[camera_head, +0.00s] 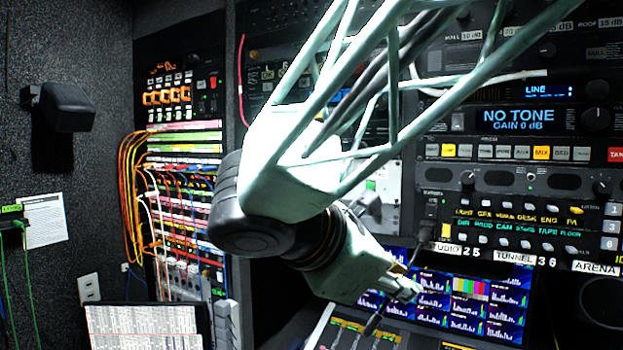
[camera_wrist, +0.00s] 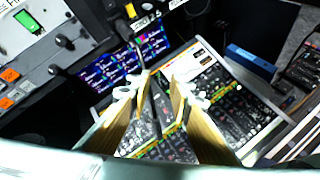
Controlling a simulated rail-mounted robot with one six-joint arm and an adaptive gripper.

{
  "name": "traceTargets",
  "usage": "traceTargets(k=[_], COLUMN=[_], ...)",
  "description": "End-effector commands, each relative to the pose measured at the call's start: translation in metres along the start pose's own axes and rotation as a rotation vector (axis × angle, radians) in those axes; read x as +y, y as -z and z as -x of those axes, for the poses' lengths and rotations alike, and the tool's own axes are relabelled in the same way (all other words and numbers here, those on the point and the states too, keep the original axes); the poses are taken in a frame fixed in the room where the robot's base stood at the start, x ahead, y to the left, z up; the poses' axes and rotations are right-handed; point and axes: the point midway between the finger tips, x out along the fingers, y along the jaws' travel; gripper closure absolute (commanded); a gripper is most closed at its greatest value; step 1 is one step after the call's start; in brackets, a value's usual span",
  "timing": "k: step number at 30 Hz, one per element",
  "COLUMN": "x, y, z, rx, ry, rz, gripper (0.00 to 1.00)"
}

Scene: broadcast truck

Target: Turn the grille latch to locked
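I cannot pick out the grille latch with certainty in either view. A pale panel (camera_head: 390,190) with a small green label stands partly hidden behind my arm. In the wrist view a pale panel (camera_wrist: 50,45) at the upper left bears a lit green display (camera_wrist: 27,20), dark knobs (camera_wrist: 64,41) and orange buttons. My gripper (camera_head: 405,290) is in front of the lower screens, and also shows in the wrist view (camera_wrist: 160,80). Its tan-padded fingers are apart. A thin dark stem (camera_wrist: 154,98) shows in line with the gap; I cannot tell whether it touches either finger.
A multi-picture screen (camera_head: 460,300) sits behind my gripper, with a sloped control desk (camera_wrist: 240,100) below. A dark plug with a cable (camera_head: 425,235) hangs close to my gripper. Racks with patch cables (camera_head: 135,190) stand left. A blue box (camera_wrist: 250,60) lies beyond the desk.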

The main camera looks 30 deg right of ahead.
Motion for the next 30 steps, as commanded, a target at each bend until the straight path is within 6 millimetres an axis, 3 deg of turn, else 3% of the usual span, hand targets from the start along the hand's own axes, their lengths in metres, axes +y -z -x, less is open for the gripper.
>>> traceTargets(k=[8, 12, 18, 24, 30], x=[0.09, 0.139, 0.197, 0.226, 0.231], y=[-0.011, -0.01, 0.0, 0.008, 0.009], z=[0.025, 0.047, 0.082, 0.103, 0.107], rx=[-0.165, -0.258, -0.378, -0.443, -0.456], ry=[-0.173, -0.269, -0.39, -0.454, -0.466], rz=[0.248, 0.372, 0.511, 0.577, 0.589], gripper=[0.81, 0.81, 0.81, 0.81, 0.81])
